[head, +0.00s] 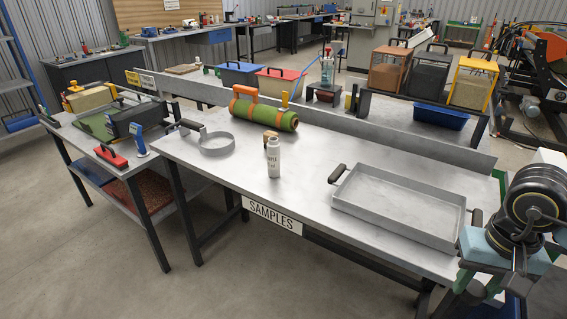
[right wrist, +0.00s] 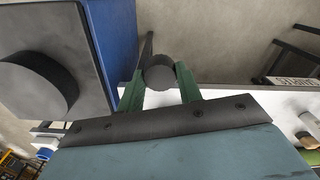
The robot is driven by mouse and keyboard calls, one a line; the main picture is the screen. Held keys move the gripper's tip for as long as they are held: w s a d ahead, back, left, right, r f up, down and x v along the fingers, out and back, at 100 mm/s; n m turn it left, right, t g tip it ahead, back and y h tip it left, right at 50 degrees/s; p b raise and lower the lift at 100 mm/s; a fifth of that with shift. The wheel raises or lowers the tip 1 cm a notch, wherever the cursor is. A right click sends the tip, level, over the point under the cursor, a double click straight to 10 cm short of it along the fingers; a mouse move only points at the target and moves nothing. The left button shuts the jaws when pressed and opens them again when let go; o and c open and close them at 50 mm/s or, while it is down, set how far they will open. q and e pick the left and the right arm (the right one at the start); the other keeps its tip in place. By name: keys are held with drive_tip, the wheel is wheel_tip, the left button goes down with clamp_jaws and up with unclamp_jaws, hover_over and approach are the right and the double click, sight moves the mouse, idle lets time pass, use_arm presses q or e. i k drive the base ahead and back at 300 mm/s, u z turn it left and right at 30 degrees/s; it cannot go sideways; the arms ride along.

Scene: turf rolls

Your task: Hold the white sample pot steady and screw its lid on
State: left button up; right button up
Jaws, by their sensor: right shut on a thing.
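The white sample pot (head: 273,158) stands upright near the front edge of the steel bench, with dark lettering on its side and a narrower bare neck on top. Nothing touches it. My right gripper (head: 478,284) is at the lower right, by the bench's right front corner and well apart from the pot. In the right wrist view its green fingers (right wrist: 160,90) are shut on a dark grey round piece (right wrist: 159,74), which looks like the lid. The lid cannot be made out in the head view. My left gripper is not in view.
A shallow grey tray (head: 345,207) with dark handles lies right of the pot. The bench around the pot is mostly clear. A SAMPLES sign (head: 273,217) marks the front edge.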

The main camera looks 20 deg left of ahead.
sight(273, 144)
drive_tip(key=i, duration=1.5)
drive_tip(key=u, duration=1.3)
